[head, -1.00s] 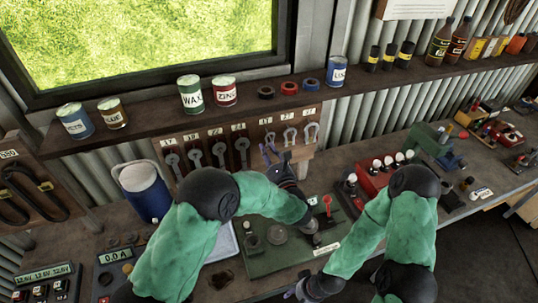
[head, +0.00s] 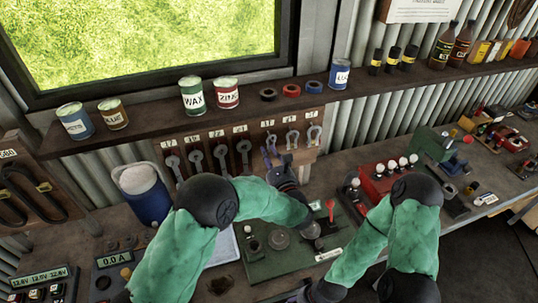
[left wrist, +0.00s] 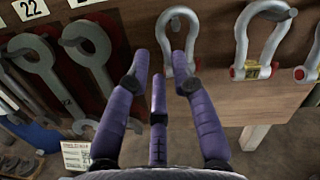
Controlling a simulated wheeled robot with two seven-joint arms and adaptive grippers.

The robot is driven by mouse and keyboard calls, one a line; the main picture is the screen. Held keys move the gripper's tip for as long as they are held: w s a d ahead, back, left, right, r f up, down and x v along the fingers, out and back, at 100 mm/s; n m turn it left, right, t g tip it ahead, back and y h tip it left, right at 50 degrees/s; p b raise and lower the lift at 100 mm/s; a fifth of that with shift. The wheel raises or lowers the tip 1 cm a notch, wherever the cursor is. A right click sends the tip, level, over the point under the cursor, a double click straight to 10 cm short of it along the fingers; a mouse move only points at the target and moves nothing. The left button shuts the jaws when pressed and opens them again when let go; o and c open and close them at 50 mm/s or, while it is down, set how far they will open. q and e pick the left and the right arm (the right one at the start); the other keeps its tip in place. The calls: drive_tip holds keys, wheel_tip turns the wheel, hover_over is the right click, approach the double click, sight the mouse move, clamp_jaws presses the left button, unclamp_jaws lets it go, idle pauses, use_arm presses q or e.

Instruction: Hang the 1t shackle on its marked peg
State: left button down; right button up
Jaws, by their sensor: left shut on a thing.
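The shackle board (head: 310,150) stands behind the bench, with several wrenches on its left and three shackles on its right. The leftmost and smallest shackle, apparently the 1t shackle (left wrist: 166,48), is a grey bow between my left fingertips in the left wrist view. Its bow surrounds a dark peg end (left wrist: 176,23); whether it rests on the peg I cannot tell. My left gripper (head: 270,153) is shut on this shackle at the board; its purple fingers also show in the left wrist view (left wrist: 161,62). My right gripper (head: 298,294) is low at the bottom edge, mostly cut off.
A larger shackle (left wrist: 260,40) hangs close right of my left fingers, and wrenches (left wrist: 90,50) hang to the left. A shelf (head: 150,128) with cans runs above.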

use_arm(q)
drive_tip(key=c, duration=1)
unclamp_jaws()
drive_tip(key=shift+s, duration=0.1)
drive_tip(key=v, duration=1.2)
drive_tip(key=shift+r, duration=0.1)
